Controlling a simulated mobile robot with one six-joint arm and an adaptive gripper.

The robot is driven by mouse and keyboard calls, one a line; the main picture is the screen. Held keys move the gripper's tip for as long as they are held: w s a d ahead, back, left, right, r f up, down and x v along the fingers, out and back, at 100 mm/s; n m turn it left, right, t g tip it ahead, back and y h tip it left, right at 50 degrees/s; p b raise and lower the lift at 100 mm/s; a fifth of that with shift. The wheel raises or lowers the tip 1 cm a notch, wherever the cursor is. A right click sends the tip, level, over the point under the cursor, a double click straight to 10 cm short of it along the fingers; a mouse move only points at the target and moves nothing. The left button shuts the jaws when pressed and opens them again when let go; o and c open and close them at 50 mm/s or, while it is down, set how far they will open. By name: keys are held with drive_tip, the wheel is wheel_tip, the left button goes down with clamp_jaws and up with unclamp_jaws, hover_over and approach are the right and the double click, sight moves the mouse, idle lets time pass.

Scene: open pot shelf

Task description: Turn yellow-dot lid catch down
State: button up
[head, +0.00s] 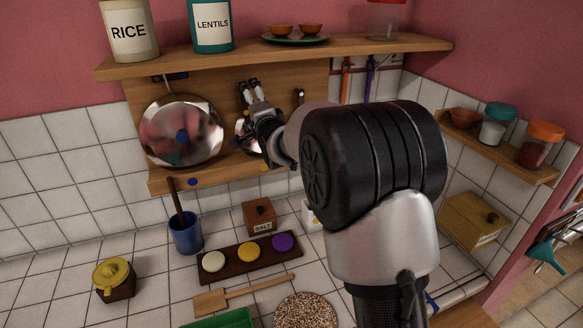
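My gripper (250,87) reaches up in front of the wooden back panel, its fingertips above a steel lid (240,130). The fingertips are close together; whether they are shut or hold something is too small to tell. The gripper and wrist cover much of this lid. A yellow dot (264,167) shows on the lower rail below it. I cannot make out this lid's catch, which may be behind the fingers. A larger steel lid (160,130) with a blue knob hangs to the left, with a blue dot (192,182) on the rail below it.
A shelf (240,55) with rice and lentils canisters runs just above my gripper. Below, the counter holds a blue utensil cup (186,236), a salt box (260,217) and a tray (228,259). My arm hides the right part of the panel.

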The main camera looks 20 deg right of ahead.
drive_tip(key=n, duration=0.2)
drive_tip(key=d+r+n+p, duration=0.1)
drive_tip(key=n, duration=0.2)
drive_tip(key=n+p, duration=0.1)
drive_tip(key=n, duration=0.1)
drive_tip(key=r+n+p, duration=0.1)
drive_tip(key=shift+d+r, duration=0.1)
drive_tip(key=shift+d, duration=0.2)
drive_tip(key=s+d+r+n+p, duration=0.15)
drive_tip(key=s+n+p, duration=0.45)
drive_tip(key=s, duration=1.2)
drive_tip(key=s+f+g+h+b, duration=0.1)
drive_tip(key=s+f+g+b, duration=0.2)
drive_tip(key=s, duration=0.5)
drive_tip(key=s+f+n+g+b, duration=0.1)
drive_tip(key=s+f+g+b, duration=0.2)
drive_tip(key=s, duration=0.5)
drive_tip(key=shift+s+f+g+h, duration=0.15)
drive_tip(key=shift+f+g+h, duration=0.25)
drive_tip(key=shift+f+g, duration=0.7)
drive_tip(key=shift+d+f, duration=0.1)
drive_tip(key=shift+f, duration=0.1)
